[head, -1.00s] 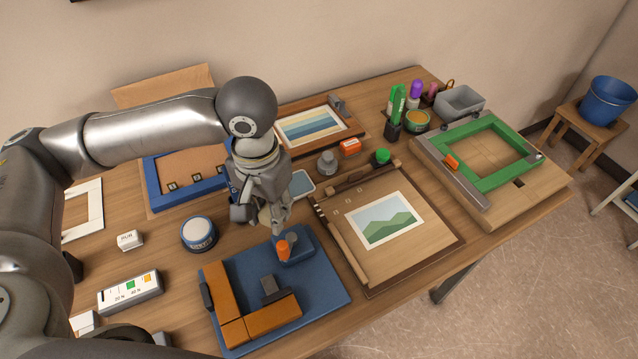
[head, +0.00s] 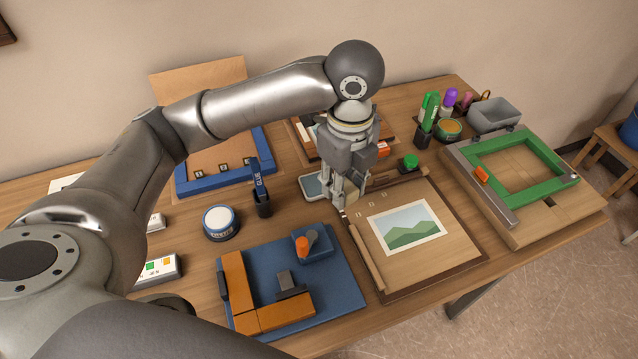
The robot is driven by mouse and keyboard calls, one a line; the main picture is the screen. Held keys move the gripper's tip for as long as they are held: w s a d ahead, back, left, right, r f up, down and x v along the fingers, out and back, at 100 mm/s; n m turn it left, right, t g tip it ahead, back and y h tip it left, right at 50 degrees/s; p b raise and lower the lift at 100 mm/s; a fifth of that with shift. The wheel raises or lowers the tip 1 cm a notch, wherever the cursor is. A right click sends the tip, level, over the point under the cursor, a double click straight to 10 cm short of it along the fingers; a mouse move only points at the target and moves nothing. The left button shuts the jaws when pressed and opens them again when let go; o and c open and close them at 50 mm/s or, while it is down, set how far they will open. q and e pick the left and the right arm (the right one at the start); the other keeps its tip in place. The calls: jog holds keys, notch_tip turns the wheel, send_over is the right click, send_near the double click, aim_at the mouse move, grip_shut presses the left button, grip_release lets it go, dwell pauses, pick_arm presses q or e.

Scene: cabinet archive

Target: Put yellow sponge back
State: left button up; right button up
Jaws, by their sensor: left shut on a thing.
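My left gripper (head: 346,201) points down near the left edge of the board with the landscape print (head: 408,225). It is shut on a small pale yellow piece (head: 351,197), which looks like the yellow sponge and is mostly hidden by the fingers. I cannot tell whether the piece touches the surface below. A small grey-blue dish (head: 312,187) lies just left of the fingers, partly covered by them. My right gripper is not in view.
A blue base with orange bars (head: 345,285) lies in front. A blue glue bottle (head: 262,190) and round tin (head: 220,222) stand to the left. A green frame (head: 545,190), pens (head: 428,110) and a grey tub (head: 495,113) are at the right.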

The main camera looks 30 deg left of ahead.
aim_at(318, 183)
pick_arm(q)
jog(key=m, duration=0.3)
jog(key=shift+w+d+r, duration=0.1)
jog(key=shift+w+d, duration=0.1)
jog(key=shift+w, duration=0.05)
jog(key=shift+w+a, duration=0.1)
jog(key=w+a+f, duration=0.1)
jog(key=w+a, duration=0.1)
jog(key=w+a+f+p, duration=0.1)
jog(key=w+a, duration=0.1)
jog(key=w+a+f+p, duration=0.1)
jog(key=a, duration=0.2)
jog(key=shift+w+f, duration=0.4)
jog(key=shift+m, duration=0.3)
jog(key=w+a+f, duration=0.1)
jog(key=a+f, duration=0.1)
jog(key=f, duration=0.1)
jog(key=w+f+p, duration=0.1)
jog(key=f, duration=0.1)
jog(key=shift+w+a, duration=0.3)
jog(key=shift+a, duration=0.1)
jog(key=shift+w+a+f, duration=0.1)
jog(key=shift+f, duration=0.15)
jog(key=f, duration=0.1)
jog(key=f+p, duration=0.1)
jog(key=shift+w+a+f+p, duration=0.15)
jog(key=shift+a+f+p, duration=0.15)
jog(key=shift+f, duration=0.1)
jog(key=shift+d+f, duration=0.1)
jog(key=shift+f, duration=0.35)
